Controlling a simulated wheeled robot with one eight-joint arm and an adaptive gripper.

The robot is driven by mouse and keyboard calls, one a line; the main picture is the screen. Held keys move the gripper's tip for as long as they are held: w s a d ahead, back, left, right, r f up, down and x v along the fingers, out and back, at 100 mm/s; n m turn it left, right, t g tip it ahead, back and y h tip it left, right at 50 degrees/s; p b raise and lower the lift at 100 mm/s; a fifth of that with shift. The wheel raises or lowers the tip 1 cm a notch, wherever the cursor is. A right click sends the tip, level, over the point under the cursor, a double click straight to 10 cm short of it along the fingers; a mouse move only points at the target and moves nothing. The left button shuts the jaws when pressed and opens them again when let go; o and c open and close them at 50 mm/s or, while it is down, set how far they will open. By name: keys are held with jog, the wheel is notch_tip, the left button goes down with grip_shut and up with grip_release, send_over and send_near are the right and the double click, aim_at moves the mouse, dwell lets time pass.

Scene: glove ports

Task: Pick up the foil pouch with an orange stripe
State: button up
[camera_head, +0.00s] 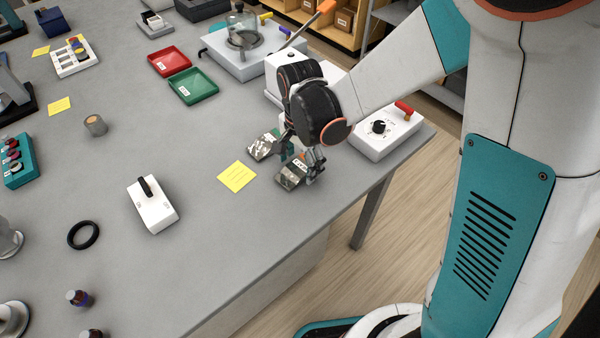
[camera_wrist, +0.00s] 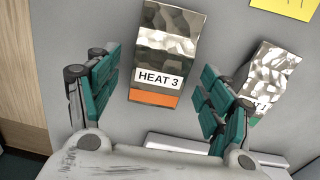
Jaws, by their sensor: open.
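The foil pouch with an orange stripe (camera_wrist: 163,45) is crinkled silver and labelled "HEAT 3"; its orange stripe is at the end nearer my gripper. In the head view this pouch (camera_head: 290,177) lies on the grey table near the edge, partly hidden by my gripper. My gripper (camera_wrist: 158,78) is open and empty, with teal-padded fingers on either side of the pouch's striped end in the wrist view. I cannot tell whether they touch it. In the head view my gripper (camera_head: 303,160) is low over the table.
A second foil pouch (camera_wrist: 270,70) lies beside my right finger, its label partly hidden; it also shows in the head view (camera_head: 262,147). A yellow note (camera_head: 237,177) lies nearby. A white box with a black knob (camera_head: 385,132) stands close to the right. The table's edge is near.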

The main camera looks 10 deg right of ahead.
jog(key=c, duration=1.1)
jog(key=shift+c, duration=0.2)
